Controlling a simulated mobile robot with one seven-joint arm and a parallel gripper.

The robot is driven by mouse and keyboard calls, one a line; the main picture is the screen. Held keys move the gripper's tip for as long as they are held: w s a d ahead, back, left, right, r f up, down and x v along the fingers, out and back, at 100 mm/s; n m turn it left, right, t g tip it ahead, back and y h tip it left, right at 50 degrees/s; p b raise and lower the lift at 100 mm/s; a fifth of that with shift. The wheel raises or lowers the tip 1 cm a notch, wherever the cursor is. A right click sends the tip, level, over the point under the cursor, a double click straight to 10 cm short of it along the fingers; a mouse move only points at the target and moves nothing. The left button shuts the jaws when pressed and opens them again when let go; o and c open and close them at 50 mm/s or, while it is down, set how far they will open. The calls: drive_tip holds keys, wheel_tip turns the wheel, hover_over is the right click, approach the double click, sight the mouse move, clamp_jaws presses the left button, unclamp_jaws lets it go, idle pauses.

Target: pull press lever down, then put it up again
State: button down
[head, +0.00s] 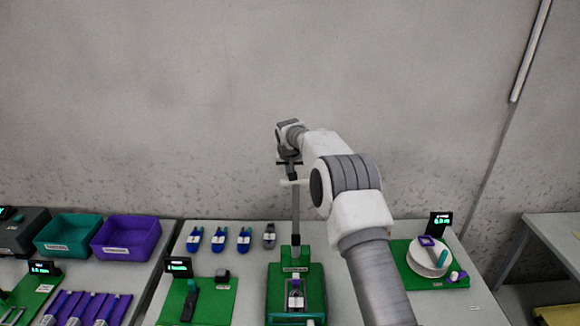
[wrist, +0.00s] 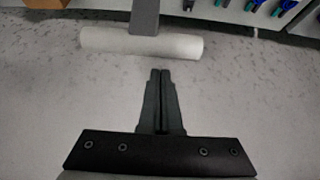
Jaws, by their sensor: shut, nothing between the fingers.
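The press (head: 296,270) stands on the table with a green base, its grey lever (head: 295,215) pointing up. The lever ends in a white cross-bar handle (head: 288,183). In the wrist view the handle (wrist: 140,43) is a white cylinder across the top, on the grey lever bar (wrist: 145,15). My gripper (head: 291,175) is at the top of the lever, close to the handle. In the wrist view my gripper's fingers (wrist: 160,72) are together and empty, with their tips just below the handle in the picture. A visible gap separates them from the handle there.
Several blue connectors (head: 219,238) lie left of the press. A green board with a small display (head: 178,265) stands front left, and another with a white round dish (head: 427,262) stands right. Purple (head: 125,238) and teal (head: 68,235) bins are farther left. A wall is behind.

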drive_tip(key=s, duration=0.3)
drive_tip(key=shift+r+p, duration=0.15)
drive_tip(key=shift+p, duration=0.15)
drive_tip(key=shift+s+b, duration=0.2)
drive_tip(key=shift+b, duration=0.35)
